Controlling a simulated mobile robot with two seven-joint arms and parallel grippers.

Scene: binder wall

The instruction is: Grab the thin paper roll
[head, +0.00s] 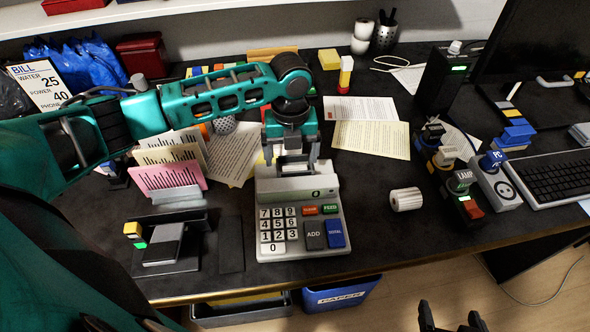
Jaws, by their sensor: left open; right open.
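A small white paper roll (406,199) lies on its side on the dark desk, right of the adding machine (300,228). Two more white rolls (361,37) are stacked at the back; I cannot tell which roll counts as thin. My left gripper (291,158) points down, open, over the back of the adding machine, with its fingers apart around the pale paper slot area. I cannot tell whether it touches anything there. My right gripper (450,322) shows only as dark open fingertips at the bottom edge, in front of the desk, away from the rolls.
Paper sheets (371,139) lie behind the loose roll. A card holder (170,175) and a stapler-like device (165,245) stand left. Labelled plugs, a power strip (495,183) and a keyboard (550,178) crowd the right. A blue paper bin (340,294) is below the front edge.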

